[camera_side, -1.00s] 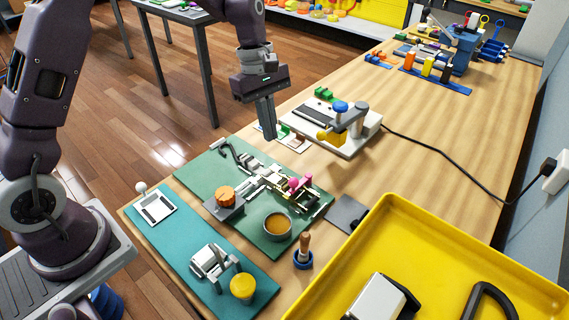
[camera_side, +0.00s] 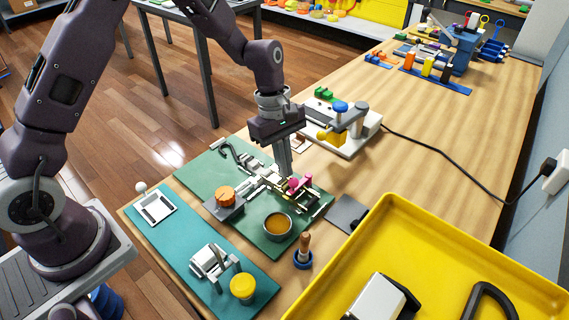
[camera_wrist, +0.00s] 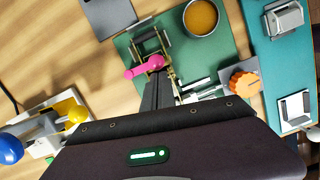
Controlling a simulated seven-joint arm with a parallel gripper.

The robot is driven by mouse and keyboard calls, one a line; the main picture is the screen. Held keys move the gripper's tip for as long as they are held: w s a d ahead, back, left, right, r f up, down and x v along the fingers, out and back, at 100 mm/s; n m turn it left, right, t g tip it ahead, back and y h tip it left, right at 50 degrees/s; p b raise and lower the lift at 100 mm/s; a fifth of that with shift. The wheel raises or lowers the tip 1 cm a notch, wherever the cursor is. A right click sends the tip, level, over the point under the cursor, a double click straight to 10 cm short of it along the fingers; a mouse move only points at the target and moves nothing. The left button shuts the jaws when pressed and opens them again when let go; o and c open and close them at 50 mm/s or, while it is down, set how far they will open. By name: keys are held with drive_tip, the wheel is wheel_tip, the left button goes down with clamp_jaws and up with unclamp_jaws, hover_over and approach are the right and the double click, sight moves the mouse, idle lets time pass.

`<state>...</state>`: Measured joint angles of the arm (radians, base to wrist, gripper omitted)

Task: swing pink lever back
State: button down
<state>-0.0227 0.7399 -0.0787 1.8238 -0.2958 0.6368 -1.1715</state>
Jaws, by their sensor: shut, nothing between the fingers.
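The pink lever (camera_side: 299,184) stands on a metal strap mechanism (camera_side: 262,180) fixed to a dark green board (camera_side: 196,177). In the wrist view the pink lever (camera_wrist: 145,67) shows its round end to the left and its arm running right to the mechanism. My gripper (camera_side: 286,172) is shut and empty, pointing down over the mechanism just beside the lever. In the wrist view the fingertips of my gripper (camera_wrist: 160,78) are right by the lever's arm. I cannot tell whether they touch it.
A metal cup with orange contents (camera_side: 278,226) and an orange knob (camera_side: 225,195) sit on the green board. A blue-and-yellow lever device (camera_side: 340,125) stands behind. A yellow tray (camera_side: 450,250) fills the front right. A wooden-handled tool (camera_side: 304,247) stands between.

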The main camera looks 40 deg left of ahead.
drive_tip(key=n, duration=0.2)
drive_tip(key=shift+s+d+n+t, duration=0.2)
drive_tip(key=shift+d+n+t, duration=0.1)
drive_tip(key=shift+d+n, duration=0.1)
drive_tip(key=shift+s+d, duration=0.1)
drive_tip(key=shift+d, duration=0.25)
drive_tip(key=shift+s+d+n, duration=0.1)
drive_tip(key=shift+d+n, duration=0.1)
drive_tip(key=shift+n, duration=0.3)
drive_tip(key=d+n, duration=0.1)
drive_tip(key=n, duration=0.1)
drive_tip(key=d+n+t, duration=0.1)
drive_tip(key=n, duration=0.1)
drive_tip(key=shift+d+n, duration=0.25)
drive_tip(key=shift+n, duration=0.05)
drive_tip(key=d+n, duration=0.1)
drive_tip(key=n, duration=0.2)
drive_tip(key=shift+w+d+n+t+y, duration=0.3)
drive_tip(key=shift+w+d+t+y, duration=0.05)
drive_tip(key=shift+t+y, duration=0.05)
drive_tip(key=n, duration=0.1)
drive_tip(key=w+d+n, duration=0.1)
drive_tip(key=n, duration=0.1)
drive_tip(key=shift+d+y, duration=0.15)
drive_tip(key=shift+y, duration=0.25)
drive_tip(key=shift+w+d, duration=0.4)
drive_tip(key=shift+w, duration=0.35)
